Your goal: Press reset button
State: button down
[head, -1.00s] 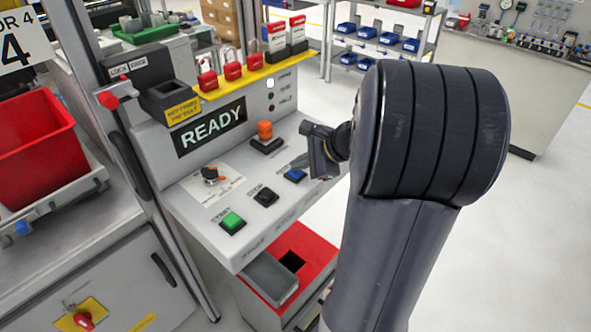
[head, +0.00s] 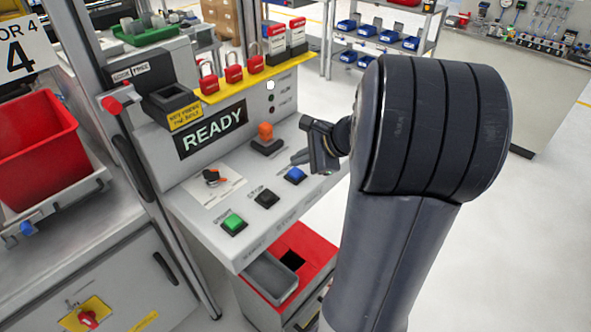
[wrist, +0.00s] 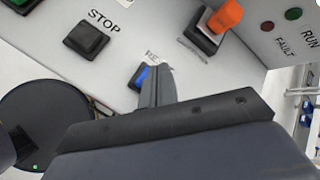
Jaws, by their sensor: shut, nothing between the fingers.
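The blue reset button (head: 294,175) sits on the sloped grey control panel (head: 212,237), right of the black stop button (head: 267,198) and the green start button (head: 233,224). My gripper (head: 297,157) is shut and empty, its tips just above and behind the blue button in the head view. In the wrist view the shut fingers (wrist: 158,75) cover part of the reset button (wrist: 141,77) and of its label. The stop button (wrist: 87,40) is to the left there. I cannot tell whether the fingertips touch the blue button.
An orange switch (head: 266,134) stands behind the blue button and also shows in the wrist view (wrist: 226,14). A black and orange rotary knob (head: 212,176) is at the left. A READY display (head: 212,130) and a yellow shelf of red padlocks (head: 255,78) rise behind.

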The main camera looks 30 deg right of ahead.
aim_at(300, 173)
jog(key=shift+r+p, duration=1.8)
jog(key=shift+r, duration=0.55)
jog(key=shift+f, duration=0.1)
